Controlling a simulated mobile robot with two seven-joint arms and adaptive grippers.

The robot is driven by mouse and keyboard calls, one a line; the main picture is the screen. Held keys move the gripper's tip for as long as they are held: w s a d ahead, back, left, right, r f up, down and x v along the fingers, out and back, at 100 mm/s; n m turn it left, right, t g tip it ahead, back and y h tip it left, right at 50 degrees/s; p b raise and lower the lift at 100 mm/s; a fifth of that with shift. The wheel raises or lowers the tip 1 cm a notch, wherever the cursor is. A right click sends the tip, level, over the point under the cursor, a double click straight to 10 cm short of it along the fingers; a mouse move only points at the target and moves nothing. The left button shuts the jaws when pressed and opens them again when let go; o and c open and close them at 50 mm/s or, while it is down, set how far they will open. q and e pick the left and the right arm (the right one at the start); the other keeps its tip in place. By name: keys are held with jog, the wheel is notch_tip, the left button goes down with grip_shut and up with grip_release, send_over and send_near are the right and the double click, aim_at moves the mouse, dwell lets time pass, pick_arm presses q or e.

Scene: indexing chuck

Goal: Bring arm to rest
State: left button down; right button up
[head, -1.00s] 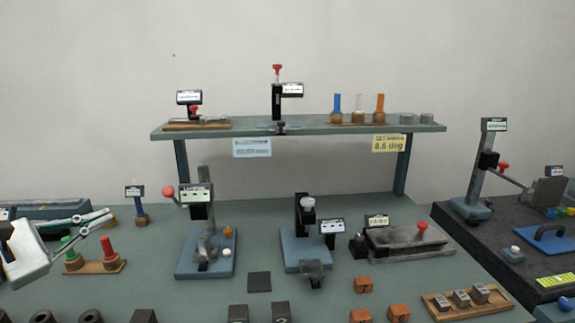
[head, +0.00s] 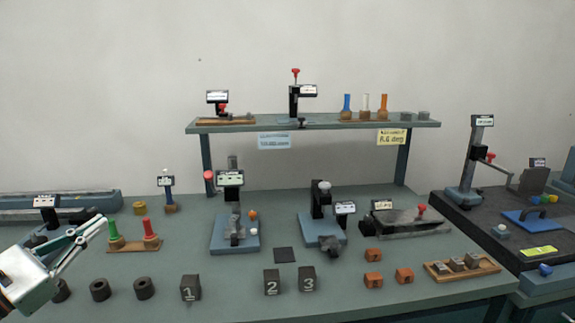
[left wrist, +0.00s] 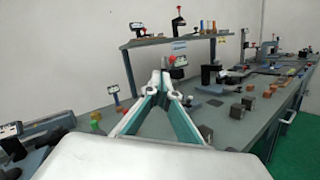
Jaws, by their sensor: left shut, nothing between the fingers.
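My left gripper (head: 95,226) is at the left edge of the head view, above the bench top, in front of the green and red handles. It is white with green-edged fingers. In the left wrist view its fingers (left wrist: 161,82) run forward and meet at the tips, shut with nothing between them. It appears clear of the bench objects. My right gripper is not in view.
The green bench (head: 190,262) holds dark rings, numbered blocks (head: 190,288) and orange blocks (head: 373,279). Blue-based fixtures (head: 234,235) stand mid-bench. A raised shelf (head: 310,124) spans the back. A dark side table (head: 500,243) is at right.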

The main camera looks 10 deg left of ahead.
pick_arm(q)
jog(key=s+a+f+n+g+y, duration=0.1)
jog(key=s+f+n+g+y, duration=0.15)
jog(key=f+n+y, duration=0.5)
jog(key=s+a+f+n+g+y, duration=0.1)
jog(key=s+f+n+g+y, duration=0.2)
jog(key=f+n, duration=0.8)
jog(key=s+a+f+n+g+y, duration=0.15)
jog(key=s+f+n+y, duration=0.3)
jog(key=n, duration=0.95)
jog(key=s+d+f+n+g+h, duration=0.45)
jog(key=s+d+f, duration=0.45)
jog(key=d+f, duration=0.3)
jog(key=w+d+f+n+t+h, duration=0.1)
jog(key=d+f+h, duration=0.5)
jog(key=d+f, duration=0.8)
jog(key=shift+w+d+n+t, duration=0.45)
jog(key=shift+n+t, duration=0.45)
jog(key=shift+t, duration=0.15)
